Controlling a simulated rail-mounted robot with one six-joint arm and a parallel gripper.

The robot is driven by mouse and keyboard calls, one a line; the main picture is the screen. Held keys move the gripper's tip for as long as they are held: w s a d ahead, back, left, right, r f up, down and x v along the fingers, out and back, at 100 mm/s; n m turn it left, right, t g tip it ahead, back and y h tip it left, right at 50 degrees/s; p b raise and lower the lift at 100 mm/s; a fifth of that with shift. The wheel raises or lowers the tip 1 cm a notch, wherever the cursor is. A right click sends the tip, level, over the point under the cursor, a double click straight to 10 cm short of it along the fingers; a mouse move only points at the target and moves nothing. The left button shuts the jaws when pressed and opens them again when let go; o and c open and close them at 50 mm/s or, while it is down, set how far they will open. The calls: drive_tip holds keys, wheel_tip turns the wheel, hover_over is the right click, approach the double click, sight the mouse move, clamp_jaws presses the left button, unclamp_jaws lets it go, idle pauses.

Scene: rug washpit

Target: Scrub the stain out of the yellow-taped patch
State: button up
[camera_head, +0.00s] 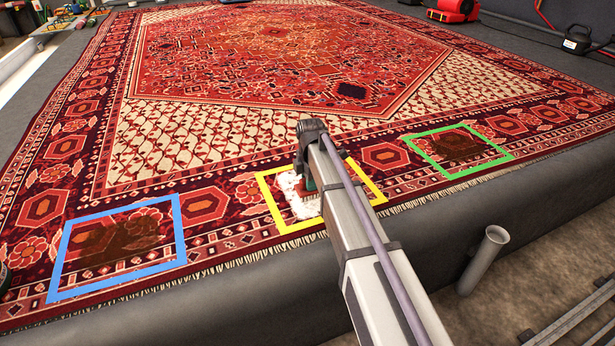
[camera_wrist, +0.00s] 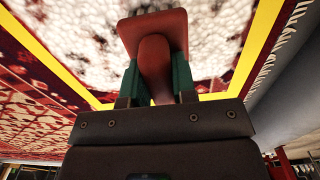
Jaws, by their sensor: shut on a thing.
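The yellow-taped patch (camera_head: 373,190) lies at the rug's near edge, and its tape also shows in the wrist view (camera_wrist: 264,38). White foam (camera_head: 289,186) covers much of what shows inside it and fills the area around the brush in the wrist view (camera_wrist: 85,35). No stain shows through the foam; my arm hides part of the patch. My gripper (camera_wrist: 157,78), with green fingers, is shut on the handle of a reddish-brown scrub brush (camera_wrist: 155,28). The brush is over the foamy patch; its underside is hidden, so I cannot tell whether it touches.
A blue-taped patch (camera_head: 178,222) at left and a green-taped patch (camera_head: 487,168) at right each hold a dark brown stain. The patterned rug (camera_head: 290,50) stretches back. A grey pipe (camera_head: 484,260) stands before the ledge.

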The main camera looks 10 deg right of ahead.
drive_tip(key=shift+s+d, duration=0.2)
drive_tip(key=shift+s, duration=0.6)
drive_tip(key=shift+s+d, duration=0.25)
drive_tip(key=shift+s, duration=0.6)
drive_tip(key=shift+s+d, duration=0.2)
drive_tip(key=shift+s, duration=0.6)
drive_tip(key=shift+r, duration=0.1)
drive_tip(key=shift+w+a, duration=0.2)
drive_tip(key=shift+w, duration=0.6)
drive_tip(key=shift+w+a, duration=0.2)
drive_tip(key=shift+w, duration=0.55)
drive_tip(key=shift+w+a, duration=0.3)
drive_tip(key=shift+w, duration=0.9)
drive_tip(key=shift+w+a, duration=0.3)
drive_tip(key=shift+w, duration=0.95)
drive_tip(key=shift+w+a, duration=0.3)
drive_tip(key=shift+w, duration=0.9)
drive_tip(key=shift+w+a, duration=0.25)
drive_tip(key=shift+w, duration=0.6)
drive_tip(key=shift+w+a, duration=0.2)
drive_tip(key=shift+w, duration=0.65)
drive_tip(key=shift+s, duration=0.1)
